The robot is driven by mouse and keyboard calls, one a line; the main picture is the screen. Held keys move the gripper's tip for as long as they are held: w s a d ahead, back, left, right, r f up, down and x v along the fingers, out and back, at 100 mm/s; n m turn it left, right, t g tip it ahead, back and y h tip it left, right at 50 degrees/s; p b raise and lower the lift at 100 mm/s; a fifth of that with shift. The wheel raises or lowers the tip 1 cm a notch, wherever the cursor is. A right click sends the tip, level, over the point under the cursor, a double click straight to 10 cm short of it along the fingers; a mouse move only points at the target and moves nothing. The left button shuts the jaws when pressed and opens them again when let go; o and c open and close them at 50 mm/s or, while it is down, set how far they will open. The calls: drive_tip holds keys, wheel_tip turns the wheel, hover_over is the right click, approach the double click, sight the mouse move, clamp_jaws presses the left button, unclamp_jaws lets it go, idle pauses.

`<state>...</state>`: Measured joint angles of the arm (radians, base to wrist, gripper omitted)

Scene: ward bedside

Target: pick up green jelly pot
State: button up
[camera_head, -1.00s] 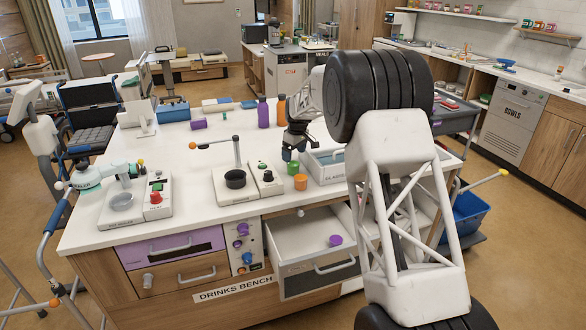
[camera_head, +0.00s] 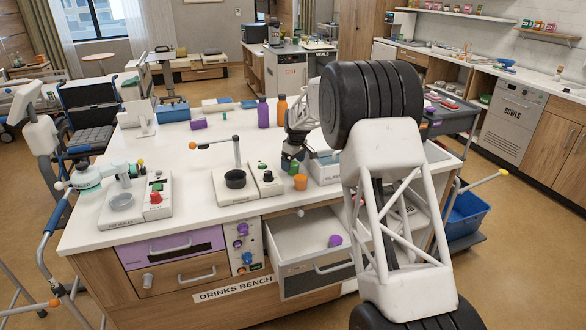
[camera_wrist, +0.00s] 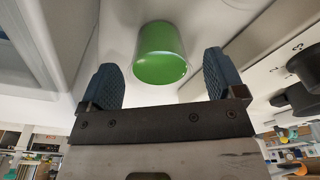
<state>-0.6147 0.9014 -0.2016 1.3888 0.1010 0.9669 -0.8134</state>
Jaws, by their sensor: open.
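The green jelly pot (camera_head: 293,168) stands on the bench top beside the orange pot (camera_head: 300,182), partly hidden by my gripper (camera_head: 287,162). In the wrist view the green pot (camera_wrist: 160,55) lies between the lines of my two fingers, at and just beyond their tips. My gripper (camera_wrist: 159,70) is open there, with a clear gap on each side of the pot.
The grey-and-white tray (camera_head: 326,170) is close on the right. An open drawer (camera_head: 300,243) below holds a purple pot (camera_head: 335,241). Purple (camera_head: 263,112) and orange (camera_head: 281,110) bottles stand behind.

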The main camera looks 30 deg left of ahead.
drive_tip(key=shift+a+f, duration=0.1)
drive_tip(key=shift+f, duration=1.05)
drive_tip(key=c, duration=1)
drive_tip(key=shift+o, duration=0.2)
drive_tip(key=shift+r, duration=0.15)
drive_tip(key=shift+r, duration=4.95)
